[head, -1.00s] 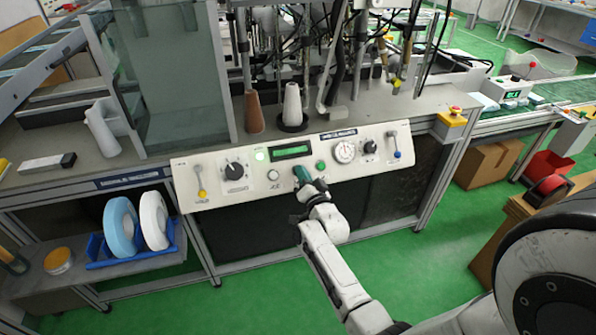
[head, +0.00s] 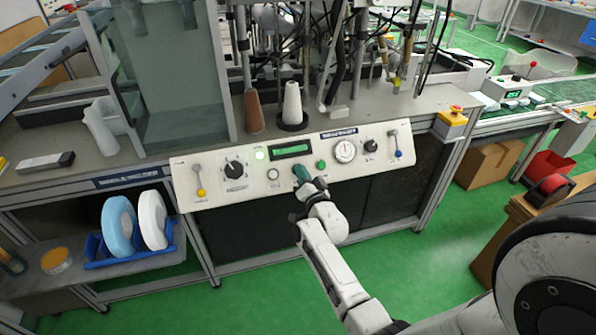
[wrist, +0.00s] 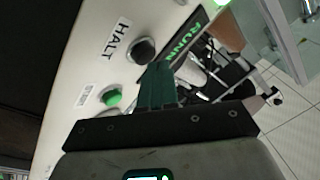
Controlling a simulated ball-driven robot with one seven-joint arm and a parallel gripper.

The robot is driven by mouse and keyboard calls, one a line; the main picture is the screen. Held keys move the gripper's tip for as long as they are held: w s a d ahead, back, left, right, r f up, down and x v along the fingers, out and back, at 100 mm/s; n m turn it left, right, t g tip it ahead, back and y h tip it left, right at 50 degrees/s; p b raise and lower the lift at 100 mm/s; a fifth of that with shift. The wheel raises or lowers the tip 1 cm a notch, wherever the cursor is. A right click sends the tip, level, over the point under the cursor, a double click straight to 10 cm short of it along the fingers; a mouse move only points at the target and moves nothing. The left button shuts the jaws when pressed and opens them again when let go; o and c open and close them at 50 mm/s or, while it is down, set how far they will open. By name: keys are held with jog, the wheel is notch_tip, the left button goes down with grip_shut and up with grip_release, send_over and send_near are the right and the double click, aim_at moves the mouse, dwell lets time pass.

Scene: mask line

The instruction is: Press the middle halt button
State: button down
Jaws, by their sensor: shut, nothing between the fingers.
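A black round button (wrist: 141,51) with a pale rim stands on the panel beside a HALT label (wrist: 117,38) in the wrist view. My gripper (wrist: 162,72) is shut and empty, with its dark green fingertips right next to this button. I cannot tell whether they touch it. In the head view my gripper (head: 301,174) is at the front of the pale control panel (head: 225,198), between a whitish button (head: 272,174) and a green button (head: 321,164), and hides the spot behind it. The green button also shows in the wrist view (wrist: 111,97).
The panel also has a lit green lamp (head: 260,154), a green display (head: 292,149), black knob (head: 234,168), round gauge (head: 345,151) and levers at both ends. A yellow box with a red button (head: 452,120) stands at the right. Green floor (head: 270,280) lies in front.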

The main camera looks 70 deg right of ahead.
jog(key=shift+w+d+f+b, duration=0.2)
jog(key=shift+f+b, duration=0.1)
jog(key=shift+b, duration=0.2)
dwell(0.6)
jog(key=shift+r, duration=0.1)
jog(key=shift+s+a+r+p, duration=0.4)
jog(key=shift+a+r+p, duration=0.05)
jog(key=shift+p, duration=0.35)
jog(key=shift+r, duration=0.1)
jog(key=s+a+r+p, duration=0.2)
jog(key=a+r+p, duration=0.1)
jog(key=p, duration=0.1)
jog(key=shift+s+p, duration=0.3)
jog(key=shift+p, duration=0.1)
dwell(0.8)
